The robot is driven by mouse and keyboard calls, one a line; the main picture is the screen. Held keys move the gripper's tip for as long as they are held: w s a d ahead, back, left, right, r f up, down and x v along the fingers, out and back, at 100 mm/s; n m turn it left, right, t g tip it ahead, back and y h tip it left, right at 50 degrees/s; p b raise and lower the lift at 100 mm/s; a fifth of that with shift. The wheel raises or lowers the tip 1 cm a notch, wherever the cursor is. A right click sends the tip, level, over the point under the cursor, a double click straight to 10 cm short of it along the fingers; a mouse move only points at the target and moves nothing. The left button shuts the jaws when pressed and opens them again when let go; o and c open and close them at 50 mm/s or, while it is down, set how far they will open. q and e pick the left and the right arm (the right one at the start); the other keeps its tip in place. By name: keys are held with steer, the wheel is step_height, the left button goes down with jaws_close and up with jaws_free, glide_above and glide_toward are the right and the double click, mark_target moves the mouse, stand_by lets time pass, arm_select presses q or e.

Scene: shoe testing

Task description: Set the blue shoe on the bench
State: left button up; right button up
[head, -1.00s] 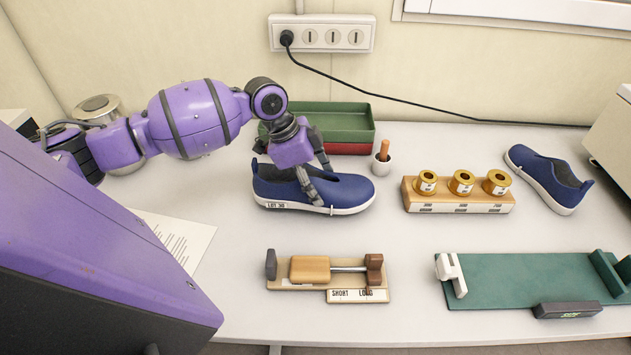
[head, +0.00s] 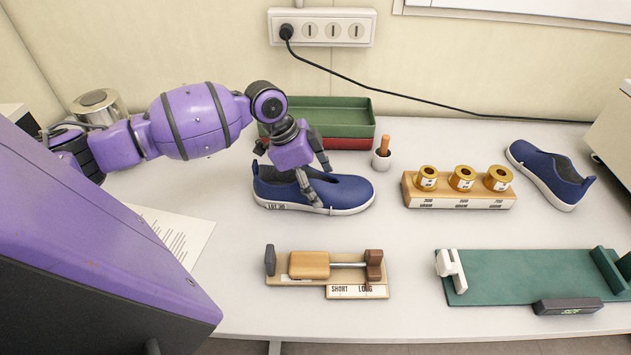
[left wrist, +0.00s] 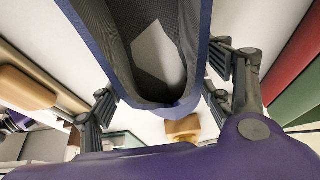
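A blue shoe (head: 318,192) with a white sole and a lot label stands upright on the table in the middle. My left gripper (head: 318,184) is over it, pointing down, with one finger at its near side. The left wrist view shows the shoe's opening and rim (left wrist: 180,104) between the two fingers of my left gripper (left wrist: 160,102). The fingers look spread, close to the shoe's sides; firm contact is not visible. A second blue shoe (head: 548,178) lies at the right back. A green board (head: 520,275) with a white clamp is at the front right. My right gripper is not in view.
A wooden block with several brass weights (head: 460,192) stands right of the shoe. Behind are green and red trays (head: 345,118) and a small cup with a wooden handle (head: 382,160). A sliding wooden gauge (head: 330,275) lies in front. A paper sheet (head: 185,232) lies left.

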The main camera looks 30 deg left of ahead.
arm_select(q)
steer(key=shift+o, duration=0.9)
steer(key=v, duration=1.2)
